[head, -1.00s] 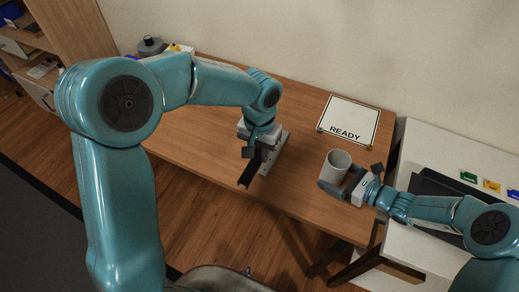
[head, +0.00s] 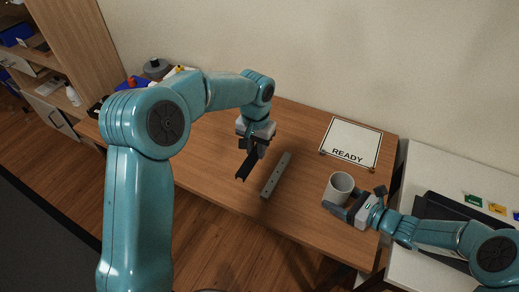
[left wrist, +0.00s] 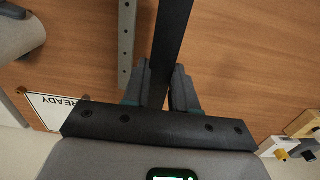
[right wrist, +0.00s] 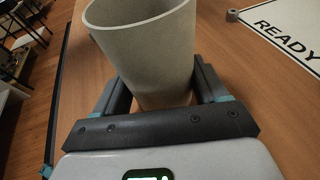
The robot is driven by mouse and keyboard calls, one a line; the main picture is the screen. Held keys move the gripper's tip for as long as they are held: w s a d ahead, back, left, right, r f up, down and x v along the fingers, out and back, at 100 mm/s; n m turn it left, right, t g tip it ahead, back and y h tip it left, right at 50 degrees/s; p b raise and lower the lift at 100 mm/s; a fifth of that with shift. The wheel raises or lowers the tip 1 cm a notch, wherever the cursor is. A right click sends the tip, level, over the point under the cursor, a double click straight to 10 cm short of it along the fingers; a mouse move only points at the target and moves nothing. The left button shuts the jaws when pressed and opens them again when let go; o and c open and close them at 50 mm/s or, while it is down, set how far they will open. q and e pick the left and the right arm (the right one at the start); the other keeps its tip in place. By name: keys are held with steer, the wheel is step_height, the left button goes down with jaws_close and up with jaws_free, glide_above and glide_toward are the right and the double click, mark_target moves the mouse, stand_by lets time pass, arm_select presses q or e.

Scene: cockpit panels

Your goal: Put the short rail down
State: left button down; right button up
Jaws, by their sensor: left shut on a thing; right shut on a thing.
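The short rail (head: 243,168), a black bar, is in my left gripper (head: 254,150) over the wooden table. In the left wrist view the short rail (left wrist: 172,35) runs out between the shut fingers (left wrist: 168,88). I cannot tell whether its far end touches the table. A longer-looking grey rail with holes (head: 275,177) lies on the table just right of it; it also shows in the left wrist view (left wrist: 127,40). My right gripper (head: 357,200) is shut on a pale cup (head: 340,187), upright near the table's right end. The cup (right wrist: 145,50) fills the right wrist view's middle.
The wooden table (head: 215,160) is bare around the two rails. A white READY board (head: 350,142) lies at the back right. Several bottles and small items stand at the back left. A white side table (head: 430,175) with a black case (head: 440,208) adjoins the right.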

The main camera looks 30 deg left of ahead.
arm_select(q)
steer(key=w+a+f, duration=0.1)
steer(key=f, duration=0.1)
steer(key=w+a+f, duration=0.1)
steer(key=f, duration=0.1)
steer(key=w+a+f, duration=0.1)
steer(key=a+f, duration=0.1)
steer(key=shift+w+a+f, duration=0.1)
steer(key=shift+w+f, duration=0.1)
steer(key=shift+f, duration=0.05)
step_height(320, 180, down, 4)
steer(key=shift+s+r, duration=0.1)
steer(key=c, duration=0.9)
jaws_free()
steer(key=shift+f, duration=0.35)
steer(key=shift+r, duration=0.1)
